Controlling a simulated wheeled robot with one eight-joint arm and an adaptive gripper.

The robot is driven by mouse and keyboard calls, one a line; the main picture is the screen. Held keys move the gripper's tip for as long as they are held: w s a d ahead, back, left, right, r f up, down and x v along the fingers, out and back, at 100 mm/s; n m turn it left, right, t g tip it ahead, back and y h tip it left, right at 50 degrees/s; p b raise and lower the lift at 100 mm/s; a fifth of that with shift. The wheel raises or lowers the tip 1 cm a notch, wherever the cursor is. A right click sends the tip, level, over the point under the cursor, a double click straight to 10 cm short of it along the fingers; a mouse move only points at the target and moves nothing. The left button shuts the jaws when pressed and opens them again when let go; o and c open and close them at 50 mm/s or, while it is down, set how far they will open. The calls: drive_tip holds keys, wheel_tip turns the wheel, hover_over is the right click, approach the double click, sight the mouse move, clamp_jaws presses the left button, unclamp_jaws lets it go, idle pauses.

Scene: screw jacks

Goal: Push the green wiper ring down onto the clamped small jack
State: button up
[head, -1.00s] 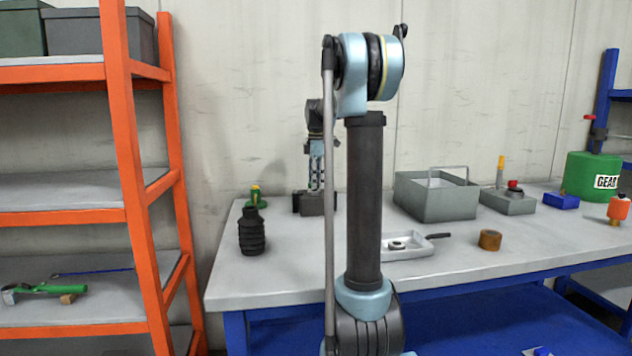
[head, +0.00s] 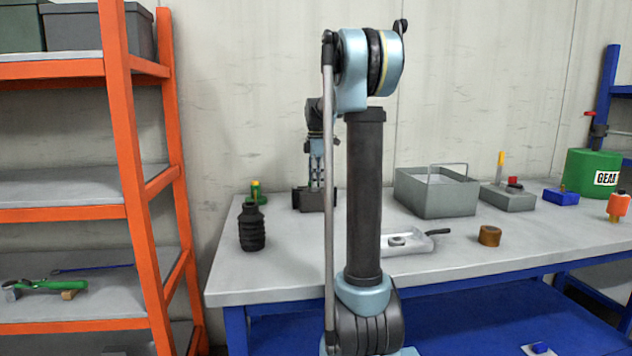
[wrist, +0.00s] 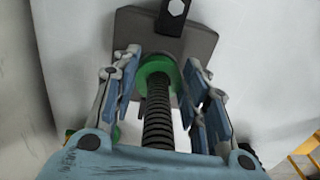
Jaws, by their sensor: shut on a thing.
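In the wrist view the green wiper ring (wrist: 157,69) sits around the dark threaded screw of the small jack (wrist: 158,115). My gripper (wrist: 160,66) is shut on the ring, with one finger at each side of it. Beyond the ring lies the dark grey block of the clamp (wrist: 203,45). Where the ring meets the jack's body is hidden. In the head view my gripper (head: 316,185) points down over the dark clamp (head: 311,200) at the table's back; the ring and jack cannot be made out there.
A black ribbed bellows (head: 251,228) and a green-and-yellow item (head: 256,194) stand left of the clamp. A white tray (head: 393,250), a brown roll (head: 490,235) and a grey bin (head: 438,195) are to the right. An orange shelf (head: 150,200) stands left of the table.

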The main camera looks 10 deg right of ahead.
drive_tip(key=o, duration=0.9)
drive_tip(key=shift+o, duration=0.2)
